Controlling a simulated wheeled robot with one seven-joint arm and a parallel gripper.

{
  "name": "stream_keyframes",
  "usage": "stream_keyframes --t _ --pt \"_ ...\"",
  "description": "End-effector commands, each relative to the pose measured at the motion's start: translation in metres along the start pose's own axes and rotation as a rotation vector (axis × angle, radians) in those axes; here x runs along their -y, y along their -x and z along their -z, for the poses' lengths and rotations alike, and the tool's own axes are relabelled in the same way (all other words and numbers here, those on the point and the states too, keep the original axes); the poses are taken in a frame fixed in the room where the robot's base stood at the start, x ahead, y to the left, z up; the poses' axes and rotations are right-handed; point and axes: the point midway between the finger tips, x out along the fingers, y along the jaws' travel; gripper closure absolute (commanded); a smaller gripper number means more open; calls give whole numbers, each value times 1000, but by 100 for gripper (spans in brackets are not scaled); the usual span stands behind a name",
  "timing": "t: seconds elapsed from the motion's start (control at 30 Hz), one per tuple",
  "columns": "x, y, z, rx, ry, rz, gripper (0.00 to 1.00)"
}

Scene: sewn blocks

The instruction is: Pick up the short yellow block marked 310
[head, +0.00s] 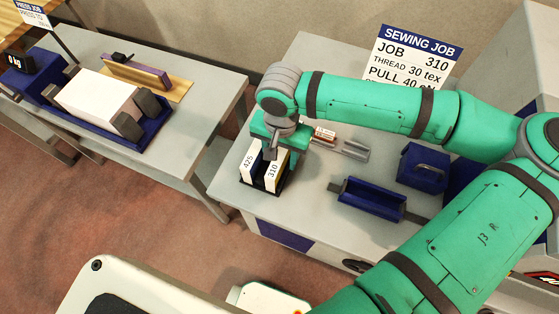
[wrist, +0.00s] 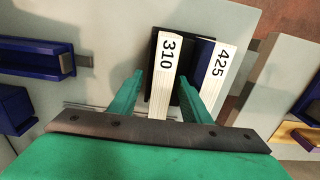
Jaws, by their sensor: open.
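The block marked 310 (head: 272,174) stands in a dark holder (head: 258,187) on the near left of the sewing table. It shows a pale labelled face and a yellowish side. It also shows in the wrist view (wrist: 166,75). The block marked 425 (head: 249,163), with a blue side, stands beside it and shows at the right in the wrist view (wrist: 217,70). My gripper (wrist: 161,77) is open, one finger on each side of the 310 block in the picture, the right one between the two blocks. I cannot tell whether the fingers touch it.
A blue trough (head: 371,199) and a blue handled box (head: 424,168) stand to the right on the table. A small red-and-white item (head: 325,133) and a grey metal slide (head: 348,150) lie behind the holder. A sewing job sign (head: 412,60) stands at the back. Another bench (head: 188,112) is to the left.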

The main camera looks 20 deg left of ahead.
Motion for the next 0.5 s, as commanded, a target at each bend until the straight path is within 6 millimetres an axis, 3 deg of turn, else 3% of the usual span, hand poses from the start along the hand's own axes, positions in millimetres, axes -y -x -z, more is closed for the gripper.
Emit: stream_keyframes --t 0.2,0.4,0.5 --pt "2 -1 0 0 4 0 56" --pt "3 -1 -1 0 5 1 100" --pt "3 0 0 -1 5 1 100"
